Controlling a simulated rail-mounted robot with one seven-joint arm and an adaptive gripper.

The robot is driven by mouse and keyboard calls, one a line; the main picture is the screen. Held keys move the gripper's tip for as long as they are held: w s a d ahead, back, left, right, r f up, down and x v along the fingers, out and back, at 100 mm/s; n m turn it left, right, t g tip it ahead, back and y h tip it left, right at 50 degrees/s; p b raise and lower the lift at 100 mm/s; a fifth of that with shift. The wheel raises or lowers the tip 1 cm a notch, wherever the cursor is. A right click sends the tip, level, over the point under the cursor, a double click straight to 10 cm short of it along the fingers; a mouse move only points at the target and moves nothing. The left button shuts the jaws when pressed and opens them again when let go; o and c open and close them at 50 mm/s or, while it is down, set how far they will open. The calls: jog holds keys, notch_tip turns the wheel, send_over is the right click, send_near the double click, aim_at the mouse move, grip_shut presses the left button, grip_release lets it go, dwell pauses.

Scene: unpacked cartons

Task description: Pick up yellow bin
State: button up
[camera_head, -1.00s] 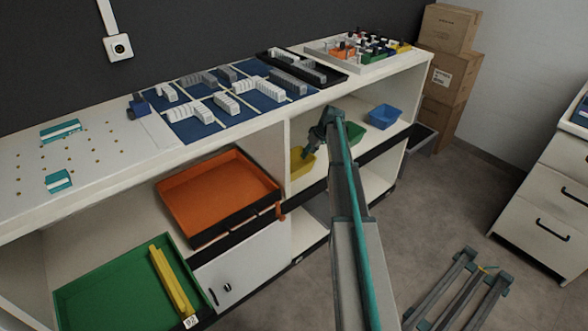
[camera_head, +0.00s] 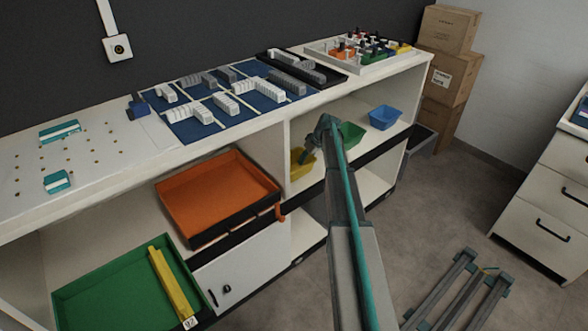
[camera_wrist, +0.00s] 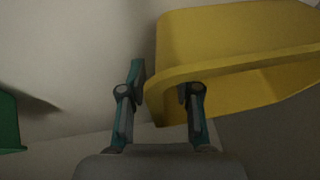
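The yellow bin (camera_head: 298,171) stands on the shelf below the counter, at the left end of the right-hand compartment, partly hidden by my gripper (camera_head: 307,157). In the wrist view the yellow bin (camera_wrist: 235,35) fills the upper right, with its rim running across the picture. My gripper (camera_wrist: 161,88) is open there, its fingers apart. The left finger is just outside the bin's left edge. The right finger overlaps the bin near its rim, and its tip is hard to make out. I cannot tell whether either finger touches the bin.
A green bin (camera_head: 351,135) and a blue bin (camera_head: 384,117) stand farther right on the same shelf. A green edge (camera_wrist: 9,125) shows at the left of the wrist view. The compartment's upright panel is close left of the yellow bin, and the counter (camera_head: 250,119) is above.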

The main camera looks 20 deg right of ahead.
dwell(0.3)
grip_shut()
jog(key=shift+r, duration=0.1)
